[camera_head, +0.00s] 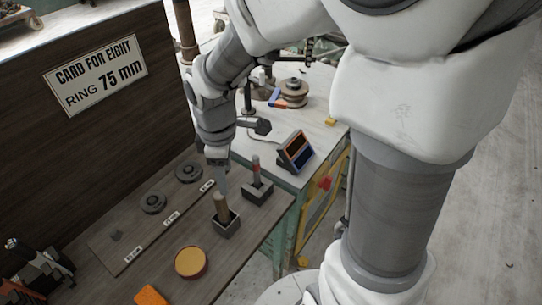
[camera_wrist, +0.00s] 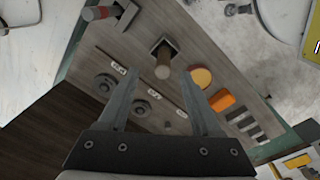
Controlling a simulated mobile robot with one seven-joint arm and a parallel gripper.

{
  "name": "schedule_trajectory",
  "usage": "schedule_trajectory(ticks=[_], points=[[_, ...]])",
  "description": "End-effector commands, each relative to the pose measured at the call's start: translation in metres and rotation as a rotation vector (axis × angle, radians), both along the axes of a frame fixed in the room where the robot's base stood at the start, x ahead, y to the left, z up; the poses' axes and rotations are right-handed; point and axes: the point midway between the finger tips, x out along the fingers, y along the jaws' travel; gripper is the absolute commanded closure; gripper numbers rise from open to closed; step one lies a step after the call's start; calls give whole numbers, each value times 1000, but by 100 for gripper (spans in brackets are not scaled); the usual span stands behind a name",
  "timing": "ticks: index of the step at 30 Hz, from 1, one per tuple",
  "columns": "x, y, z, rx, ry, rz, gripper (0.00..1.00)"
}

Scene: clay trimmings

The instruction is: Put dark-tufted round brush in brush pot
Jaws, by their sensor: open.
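A brown wooden cylinder (camera_head: 221,207) stands upright in a dark square holder (camera_head: 226,228) on the bench. It also shows in the wrist view (camera_wrist: 163,63), with its holder (camera_wrist: 166,44) behind it. It may be a brush handle; no dark tuft shows, and its lower end is hidden in the holder. My gripper (camera_head: 221,184) is just above the cylinder's top, pointing down. In the wrist view my gripper (camera_wrist: 163,92) is open and empty, with the cylinder ahead between its fingers. I cannot tell which vessel is the brush pot.
A second square holder (camera_head: 257,192) with a red-topped tool stands close behind to the right. A round orange-yellow dish (camera_head: 191,262) and an orange block (camera_head: 150,296) lie in front. Labelled board (camera_head: 125,246) with dark discs (camera_head: 153,202) lies left. A tool rack (camera_head: 38,268) is far left.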

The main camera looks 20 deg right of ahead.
Motion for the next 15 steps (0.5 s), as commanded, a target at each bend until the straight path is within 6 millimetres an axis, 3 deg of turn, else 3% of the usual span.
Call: schedule_trajectory(ticks=[6,15], points=[[-24,-33,60,6,-138,-354,34],[-74,-67,120,143,-299,-840,34]])
